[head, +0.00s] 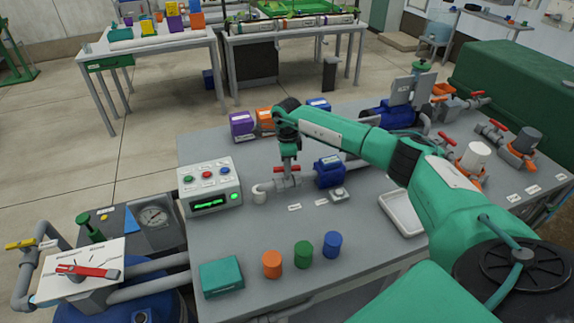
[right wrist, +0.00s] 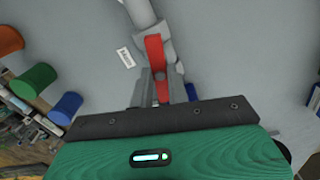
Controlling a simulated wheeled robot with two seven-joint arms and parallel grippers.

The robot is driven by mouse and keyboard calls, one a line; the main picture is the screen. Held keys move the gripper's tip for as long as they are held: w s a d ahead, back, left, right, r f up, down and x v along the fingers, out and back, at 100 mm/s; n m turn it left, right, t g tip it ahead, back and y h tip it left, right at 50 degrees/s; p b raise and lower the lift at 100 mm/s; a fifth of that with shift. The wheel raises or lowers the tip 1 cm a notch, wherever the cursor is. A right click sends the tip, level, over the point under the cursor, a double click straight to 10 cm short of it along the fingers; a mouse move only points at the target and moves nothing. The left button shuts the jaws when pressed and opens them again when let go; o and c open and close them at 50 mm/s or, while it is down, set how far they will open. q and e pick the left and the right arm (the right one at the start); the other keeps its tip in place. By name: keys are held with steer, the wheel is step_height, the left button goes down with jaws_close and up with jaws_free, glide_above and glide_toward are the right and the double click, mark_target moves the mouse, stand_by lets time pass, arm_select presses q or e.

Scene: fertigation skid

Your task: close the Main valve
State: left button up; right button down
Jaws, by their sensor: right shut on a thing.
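A small valve with a red lever handle (head: 280,169) sits on a short grey pipe between a white pipe elbow (head: 259,193) and a blue pump-like block (head: 329,172). My right gripper (head: 289,162) reaches down onto this valve. In the right wrist view the red handle (right wrist: 154,52) stands between the two fingers of my right gripper (right wrist: 161,88), which is shut on it. The handle lies roughly along the pipe. The small labels by the valve are too small to read, so I cannot tell its name. My left gripper is not in view.
A control box (head: 209,187) with buttons stands left of the valve. Orange, green (head: 303,254) and blue cylinders stand in front, beside a teal box (head: 221,276). A white tray (head: 401,213) lies to the right. Other red-handled valves (head: 447,138) are at the far right.

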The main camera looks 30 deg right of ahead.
steer(key=m+b, duration=0.1)
steer(key=m, duration=0.2)
steer(key=shift+m, duration=0.3)
steer(key=m, duration=0.3)
steer(key=shift+m, duration=0.3)
steer(key=m, duration=0.3)
steer(key=shift+m, duration=2.6)
steer(key=c, duration=1.4)
jaws_free()
steer(key=shift+o, duration=0.2)
steer(key=shift+r, duration=0.15)
